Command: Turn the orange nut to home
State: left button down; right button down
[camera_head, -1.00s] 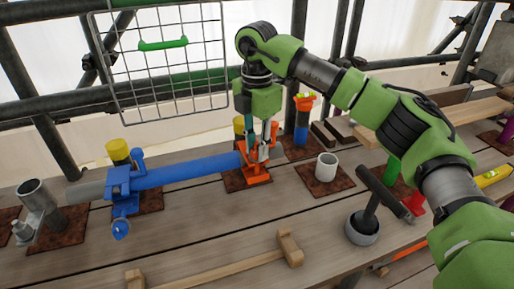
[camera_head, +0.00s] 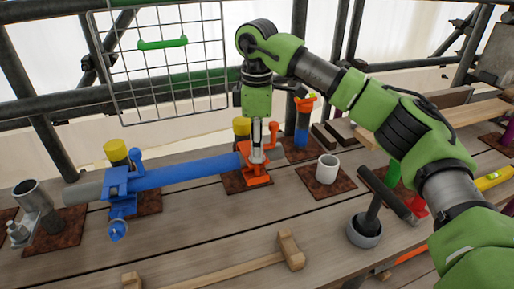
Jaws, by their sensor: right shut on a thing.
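The orange clamp (camera_head: 257,178) stands on a dark rusty plate at the right end of the blue tube (camera_head: 190,172). My right gripper (camera_head: 257,157) comes down on the clamp from above, shut on its orange nut. The fingers are seen edge-on and mostly hide the nut. An orange upright part (camera_head: 272,135) of the clamp shows just right of the fingers. My left gripper is not in view.
A blue clamp (camera_head: 117,190) holds the tube further left. A wooden mallet (camera_head: 290,250) lies in front.

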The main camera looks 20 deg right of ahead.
jog(key=shift+w+r+m, duration=0.1)
jog(key=shift+m, duration=0.2)
jog(key=c, duration=1.8)
grip_release()
notch_tip(320, 180, up, 12)
jog(key=shift+f, duration=0.1)
